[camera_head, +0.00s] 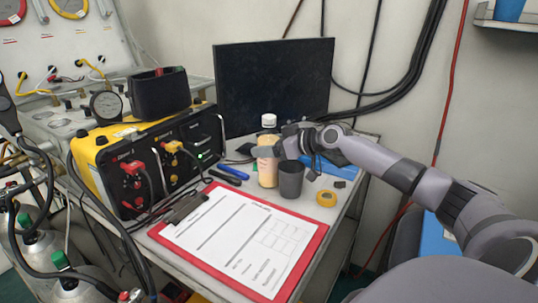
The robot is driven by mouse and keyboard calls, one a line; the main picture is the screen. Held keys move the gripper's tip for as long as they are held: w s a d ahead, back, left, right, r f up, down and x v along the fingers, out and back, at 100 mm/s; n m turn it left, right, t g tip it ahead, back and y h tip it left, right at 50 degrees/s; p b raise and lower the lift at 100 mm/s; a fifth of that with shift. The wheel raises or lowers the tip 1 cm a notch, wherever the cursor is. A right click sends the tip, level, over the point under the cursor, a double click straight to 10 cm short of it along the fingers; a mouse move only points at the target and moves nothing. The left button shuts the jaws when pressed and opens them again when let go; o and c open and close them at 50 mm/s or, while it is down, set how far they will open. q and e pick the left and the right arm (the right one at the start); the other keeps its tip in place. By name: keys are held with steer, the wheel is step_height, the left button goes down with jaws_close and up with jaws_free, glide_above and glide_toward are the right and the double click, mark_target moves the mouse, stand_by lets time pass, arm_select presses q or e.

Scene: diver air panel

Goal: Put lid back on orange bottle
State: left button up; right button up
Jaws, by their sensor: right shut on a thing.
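The orange bottle (267,174) stands upright on the table, pale orange with a lighter upper part. My right gripper (272,150) reaches in from the right at the bottle's upper body and is shut on the bottle. The gripper hides part of the bottle's right side. My left gripper is not in view.
A red clipboard (316,243) with paper lies in front. A yellow-black air panel box (120,190) stands left; a dark monitor (272,82) stands behind.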

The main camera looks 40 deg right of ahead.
step_height(320, 180, up, 20)
steer(key=p, duration=0.1)
steer(key=shift+p, duration=0.35)
steer(key=shift+r, duration=0.1)
stand_by(0.4)
steer(key=o, duration=0.5)
steer(key=shift+c, duration=0.2)
steer(key=c, duration=0.7)
